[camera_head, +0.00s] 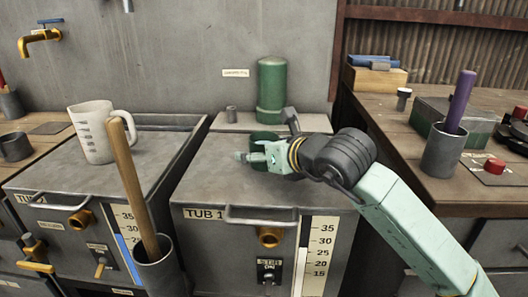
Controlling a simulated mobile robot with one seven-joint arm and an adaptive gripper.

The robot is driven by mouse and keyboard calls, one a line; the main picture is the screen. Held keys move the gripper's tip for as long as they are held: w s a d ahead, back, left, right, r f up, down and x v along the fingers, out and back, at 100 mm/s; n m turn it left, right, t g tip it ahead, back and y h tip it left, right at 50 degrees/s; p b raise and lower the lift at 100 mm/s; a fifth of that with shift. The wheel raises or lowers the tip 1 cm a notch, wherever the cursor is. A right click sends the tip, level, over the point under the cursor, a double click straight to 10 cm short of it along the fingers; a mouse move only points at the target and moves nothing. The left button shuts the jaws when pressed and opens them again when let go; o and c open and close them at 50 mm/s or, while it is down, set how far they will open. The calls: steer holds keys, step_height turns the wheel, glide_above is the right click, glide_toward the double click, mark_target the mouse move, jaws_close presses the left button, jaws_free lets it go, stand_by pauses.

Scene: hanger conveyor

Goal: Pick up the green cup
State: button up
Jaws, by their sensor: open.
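A small dark green cup (263,136) stands at the back of the lid of TUB 1, partly hidden by my gripper. My gripper (262,142) is open and comes in from the right. One finger reaches left across the front of the cup, and the other points up at the cup's right side. I cannot tell whether either finger touches the cup. A taller green canister (271,85) stands behind it on a pale ledge.
A white measuring jug (92,132) stands on the left tub. A wooden stick (135,185) leans in a grey holder at the front. The lid of TUB 1 (225,180) is clear in front of my gripper. A right-hand bench holds a purple-handled tool (460,98) in a grey pot.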

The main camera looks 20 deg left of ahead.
steer(key=shift+c, duration=0.5)
steer(key=c, duration=1.3)
